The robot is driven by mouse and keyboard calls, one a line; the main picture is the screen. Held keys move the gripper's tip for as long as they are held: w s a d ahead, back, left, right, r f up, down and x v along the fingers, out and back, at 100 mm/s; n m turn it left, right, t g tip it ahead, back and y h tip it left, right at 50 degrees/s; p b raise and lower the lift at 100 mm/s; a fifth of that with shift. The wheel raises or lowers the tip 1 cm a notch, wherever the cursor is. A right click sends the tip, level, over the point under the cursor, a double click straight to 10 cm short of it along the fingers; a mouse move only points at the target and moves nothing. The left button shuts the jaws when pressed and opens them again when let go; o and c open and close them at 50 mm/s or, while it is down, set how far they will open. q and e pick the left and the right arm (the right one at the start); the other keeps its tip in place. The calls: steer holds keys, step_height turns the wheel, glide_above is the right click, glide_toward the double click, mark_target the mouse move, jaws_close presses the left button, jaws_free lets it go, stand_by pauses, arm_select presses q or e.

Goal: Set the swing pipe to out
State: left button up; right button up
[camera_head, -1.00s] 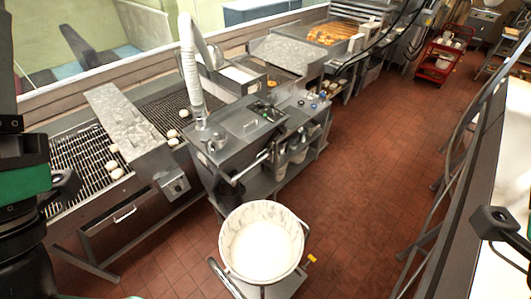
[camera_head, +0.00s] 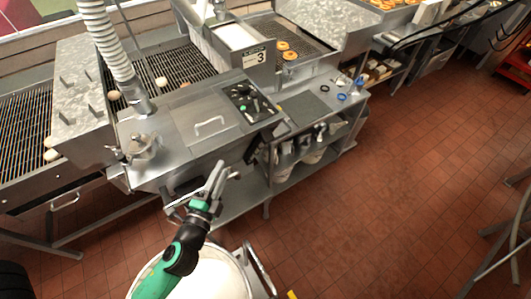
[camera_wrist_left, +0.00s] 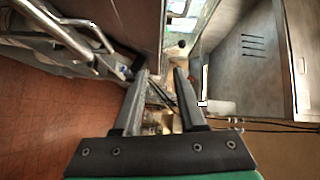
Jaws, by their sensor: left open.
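The glaze machine's steel cabinet (camera_head: 185,160) stands at centre left in the head view. A slim metal pipe or bar (camera_head: 183,199) at its front edge looks like the swing pipe, partly hidden behind my left gripper. I cannot tell its setting. My left gripper (camera_head: 222,170) is open at the cabinet's front, above the white bucket; I cannot tell whether it touches the pipe. In the left wrist view the spread fingers (camera_wrist_left: 160,88) have nothing clearly between them. Bright metal bars (camera_wrist_left: 75,30) lie at the upper left there. My right gripper is not in view.
The white bucket (camera_head: 225,275) on a wheeled frame stands below my left arm. A hose (camera_head: 108,45) rises from the cabinet. A lower shelf (camera_head: 240,198) sticks out. The red tile floor (camera_head: 390,200) is open at right.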

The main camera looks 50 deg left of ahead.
arm_select(q)
steer(key=s+f+g+b, duration=0.1)
steer(key=s+f+b, duration=0.1)
steer(key=s+f, duration=0.4)
steer(key=f+p+x, duration=0.1)
steer(key=p+x, duration=0.1)
steer(key=x, duration=1.1)
steer(key=shift+d+p, duration=0.25)
steer(key=shift+p, duration=0.15)
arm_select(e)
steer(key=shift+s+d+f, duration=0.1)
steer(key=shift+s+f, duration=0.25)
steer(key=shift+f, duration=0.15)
arm_select(q)
steer(key=shift+w, duration=0.1)
jaws_close()
